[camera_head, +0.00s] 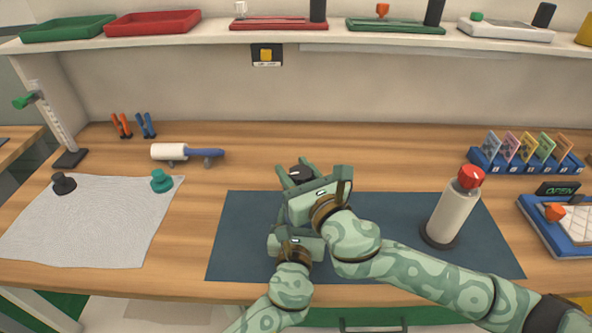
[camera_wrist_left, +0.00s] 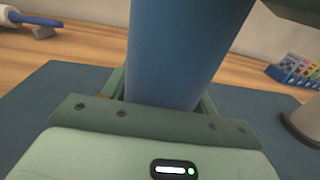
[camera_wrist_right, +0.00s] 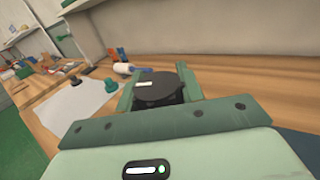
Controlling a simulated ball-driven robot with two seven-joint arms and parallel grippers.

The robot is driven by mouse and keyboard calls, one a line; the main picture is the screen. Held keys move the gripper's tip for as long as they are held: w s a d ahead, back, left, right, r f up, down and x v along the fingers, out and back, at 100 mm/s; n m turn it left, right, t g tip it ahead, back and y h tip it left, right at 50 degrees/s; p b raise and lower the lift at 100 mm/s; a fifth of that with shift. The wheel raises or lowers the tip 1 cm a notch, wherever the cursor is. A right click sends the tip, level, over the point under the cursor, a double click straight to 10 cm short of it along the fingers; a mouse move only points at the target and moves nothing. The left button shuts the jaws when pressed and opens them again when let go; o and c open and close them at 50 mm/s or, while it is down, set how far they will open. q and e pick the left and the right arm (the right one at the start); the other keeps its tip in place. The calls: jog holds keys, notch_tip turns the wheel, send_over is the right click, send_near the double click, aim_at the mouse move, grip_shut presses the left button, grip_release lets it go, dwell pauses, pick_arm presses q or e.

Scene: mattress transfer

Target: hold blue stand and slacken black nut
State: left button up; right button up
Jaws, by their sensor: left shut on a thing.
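The blue stand (camera_wrist_left: 185,50) is a thick upright blue column in the left wrist view. My left gripper (camera_head: 283,218) is shut on it, one finger on each side. In the head view the stand is hidden behind my right gripper (camera_head: 298,176). The black nut (camera_wrist_right: 156,90) is a round dark knob with a small pale mark on top. It sits between the fingers of my right gripper, also seen in the head view (camera_head: 301,173). I cannot tell whether those fingers press on it.
A dark blue mat (camera_head: 235,235) lies under the grippers. A pale bottle with a red cap (camera_head: 452,212) stands on its right. A grey cloth (camera_head: 90,220) with black and teal knobs lies left. A roller (camera_head: 185,153) lies behind. A shelf (camera_head: 200,39) runs above.

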pick_arm(q)
jog(key=shift+r, duration=0.15)
pick_arm(e)
jog(key=c, duration=0.3)
jog(key=n+g+y, duration=0.2)
jog(key=y, duration=0.1)
jog(key=shift+n+g, duration=0.3)
jog(key=shift+n, duration=0.1)
jog(key=n+g+y, duration=0.2)
jog(key=g, duration=0.1)
jog(key=n+g+y, duration=0.1)
jog(key=y, duration=0.1)
jog(key=shift+s+a, duration=0.15)
jog(key=shift+a, duration=0.1)
jog(key=n+g, duration=0.1)
jog(key=n+g+y, duration=0.1)
jog(key=g, duration=0.1)
jog(key=n+g, duration=0.2)
jog(key=shift+s+a+y, duration=0.1)
jog(key=shift+s+y, duration=0.15)
jog(key=shift+y, duration=0.15)
jog(key=shift+s+n+g, duration=0.2)
jog(key=shift+n+g, duration=0.75)
jog(key=shift+g, duration=0.65)
jog(key=shift+s+n+g, duration=0.15)
jog(key=shift+n+g, duration=0.8)
jog(key=shift+g, duration=0.65)
